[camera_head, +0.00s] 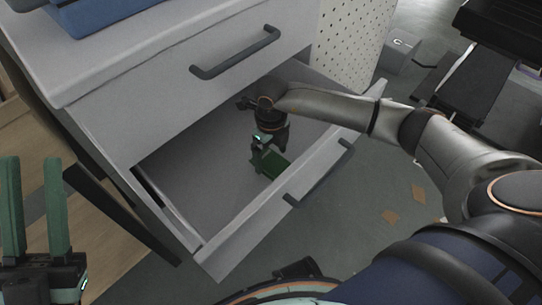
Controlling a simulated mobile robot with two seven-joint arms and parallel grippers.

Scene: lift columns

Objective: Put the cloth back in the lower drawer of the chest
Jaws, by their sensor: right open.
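The chest's lower drawer (225,262) is pulled open, with its front panel and dark handle to the lower right. My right arm reaches over the drawer front from the right, and my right gripper (268,162) points down inside the drawer, open. A small dark green patch shows at its fingers; I cannot tell whether this is a finger face or part of the cloth. No other piece that could be the cloth is visible. The rest of the drawer floor in view looks bare. My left gripper (33,165) is open and empty at the lower left, outside the drawer.
The closed upper drawer (185,82) with a dark bar handle (235,54) overhangs the back of the open drawer. Blue items (105,12) lie on the chest top. A perforated white panel (350,40) stands beyond. Orange-brown scraps (391,217) lie on the grey floor.

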